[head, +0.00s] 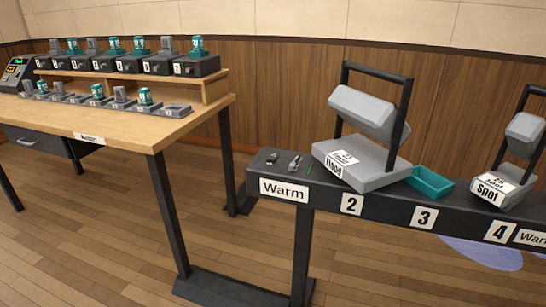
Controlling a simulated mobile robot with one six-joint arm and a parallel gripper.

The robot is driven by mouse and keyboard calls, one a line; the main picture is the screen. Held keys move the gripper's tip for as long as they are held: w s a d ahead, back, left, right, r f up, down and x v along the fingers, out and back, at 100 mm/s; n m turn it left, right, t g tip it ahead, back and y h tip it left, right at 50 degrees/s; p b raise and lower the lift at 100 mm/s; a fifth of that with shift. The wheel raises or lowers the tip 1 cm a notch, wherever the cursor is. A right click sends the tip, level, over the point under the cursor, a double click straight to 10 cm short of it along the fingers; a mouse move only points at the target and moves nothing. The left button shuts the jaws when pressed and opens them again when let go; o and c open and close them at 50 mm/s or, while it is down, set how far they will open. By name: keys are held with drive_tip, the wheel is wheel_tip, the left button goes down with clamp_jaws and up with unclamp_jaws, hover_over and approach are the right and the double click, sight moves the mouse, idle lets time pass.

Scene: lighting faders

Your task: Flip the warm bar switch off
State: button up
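The dark lighting bar (390,207) runs from the centre to the right edge. A white "Warm" label (284,190) is on its left front end. On top above that label are a small black piece (272,158), a small grey lever-like piece (295,162) and a thin green strip (309,167). One of these may be the switch; they are too small to tell which, or its position. A second label (531,237) reading "Warm" is cut off at the right edge. My gripper is not in view.
A grey flood lamp (362,163) in a black yoke and a teal tray (432,182) stand on the bar. A spot lamp (503,186) is at right. A wooden desk (150,127) with several grey and teal fader units is at left. Floor shows between desk and bar.

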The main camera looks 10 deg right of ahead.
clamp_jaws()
